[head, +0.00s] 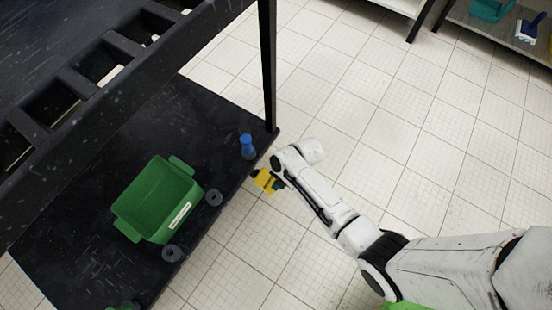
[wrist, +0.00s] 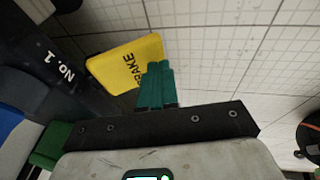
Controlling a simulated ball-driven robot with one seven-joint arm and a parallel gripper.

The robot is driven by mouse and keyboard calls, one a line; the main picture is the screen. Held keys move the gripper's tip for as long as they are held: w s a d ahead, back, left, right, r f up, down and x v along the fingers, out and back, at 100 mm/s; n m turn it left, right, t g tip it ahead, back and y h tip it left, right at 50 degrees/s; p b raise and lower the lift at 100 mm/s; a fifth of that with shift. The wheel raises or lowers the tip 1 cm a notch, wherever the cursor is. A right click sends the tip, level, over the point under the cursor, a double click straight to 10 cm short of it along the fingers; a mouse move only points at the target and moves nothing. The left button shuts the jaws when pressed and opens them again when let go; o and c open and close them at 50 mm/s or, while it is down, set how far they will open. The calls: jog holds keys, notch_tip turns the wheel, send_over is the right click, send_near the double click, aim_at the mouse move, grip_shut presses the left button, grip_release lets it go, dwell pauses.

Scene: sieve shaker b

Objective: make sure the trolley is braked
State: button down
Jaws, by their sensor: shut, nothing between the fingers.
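The black trolley (head: 75,195) stands at the left in the head view. A yellow tab (head: 264,180) sticks out at its right edge, low beside the corner post. In the wrist view the tab (wrist: 112,66) reads "BRAKE" and lies beside a dark part of the trolley marked "NO. 1" (wrist: 68,72). My gripper (head: 278,184) is at the tab. In the wrist view its teal fingers (wrist: 154,70) are shut together, empty, and overlap the tab's lower right edge. I cannot tell whether they touch it, or whether the tab is raised or pressed down.
A green bin (head: 158,200), a blue-topped object (head: 247,146) and grey round pieces (head: 213,197) stand on the trolley's lower shelf. A shelf unit (head: 500,38) is at the upper right. The tiled floor (head: 400,130) between is clear.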

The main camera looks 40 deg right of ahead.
jog(key=shift+s+f, duration=0.25)
jog(key=shift+f, duration=0.3)
